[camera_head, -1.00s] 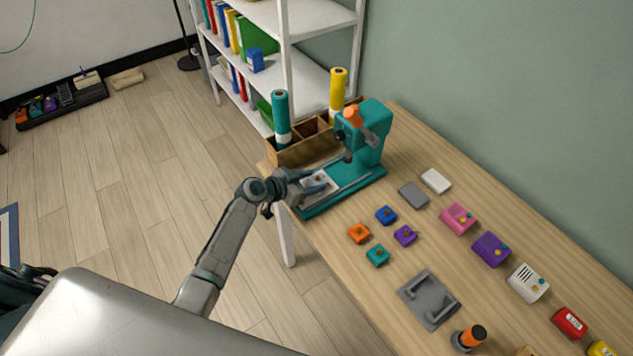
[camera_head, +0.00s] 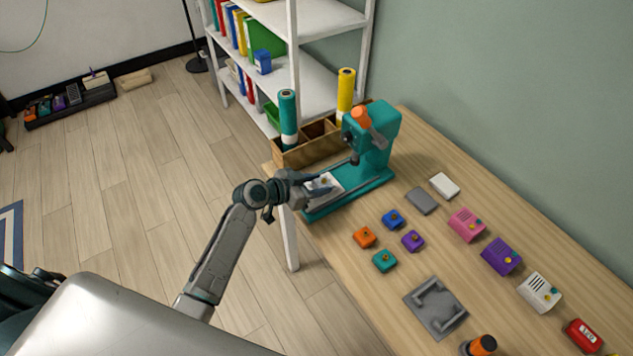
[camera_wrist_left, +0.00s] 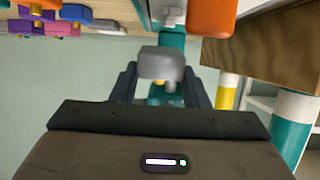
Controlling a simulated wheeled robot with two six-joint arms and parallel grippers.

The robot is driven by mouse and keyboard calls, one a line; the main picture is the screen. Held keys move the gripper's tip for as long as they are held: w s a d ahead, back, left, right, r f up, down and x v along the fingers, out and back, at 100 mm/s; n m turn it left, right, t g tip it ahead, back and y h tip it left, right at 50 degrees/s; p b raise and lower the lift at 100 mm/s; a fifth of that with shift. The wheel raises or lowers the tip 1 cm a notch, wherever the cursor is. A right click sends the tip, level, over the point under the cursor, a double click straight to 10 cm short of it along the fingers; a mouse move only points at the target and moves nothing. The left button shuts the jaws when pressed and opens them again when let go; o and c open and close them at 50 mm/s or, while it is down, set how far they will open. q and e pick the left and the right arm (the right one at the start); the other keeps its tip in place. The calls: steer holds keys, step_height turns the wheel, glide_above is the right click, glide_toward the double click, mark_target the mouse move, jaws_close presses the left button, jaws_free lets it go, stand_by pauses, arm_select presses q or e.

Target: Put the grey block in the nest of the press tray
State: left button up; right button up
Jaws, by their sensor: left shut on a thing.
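The teal press (camera_head: 372,140) with an orange handle stands at the far left end of the table. Its pale tray (camera_head: 325,182) lies on the teal base and is partly covered by my left gripper (camera_head: 318,190). The gripper reaches in from the left at the tray's near edge. In the left wrist view, the gripper (camera_wrist_left: 160,85) is shut on the grey block (camera_wrist_left: 162,62), which sits between the two dark fingers. In the head view the fingers mostly hide the block. I cannot tell whether the block touches the tray. My right gripper is not in view.
A wooden organizer (camera_head: 308,152) with teal and yellow rolls stands behind the press. Small orange (camera_head: 365,237), blue, purple and teal pieces lie right of it, with a flat grey piece (camera_head: 421,200) and a grey fixture (camera_head: 436,307). A white shelf (camera_head: 325,85) stands behind.

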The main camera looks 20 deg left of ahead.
arm_select(q)
steer(key=s+d+r+b, duration=0.1)
steer(key=s+d+b, duration=0.25)
steer(key=s, duration=0.85)
steer(key=w+a+r+n+t+y, duration=0.2)
steer(key=w+r+n+y, duration=0.15)
steer(key=r, duration=0.25)
steer(key=w+a+r+n+t+y, duration=0.1)
steer(key=w+a+r+n+y, duration=0.1)
steer(key=r+n+y, duration=0.4)
steer(key=s+d+f+m+g+h, duration=0.3)
steer(key=s+d+f+m+h, duration=0.1)
steer(key=f+m+h, duration=0.5)
step_height(320, 180, down, 3)
steer(key=shift+s+d+r+m+h+p, duration=0.2)
steer(key=shift+s+m+h+p, duration=0.15)
steer(key=shift+s, duration=0.45)
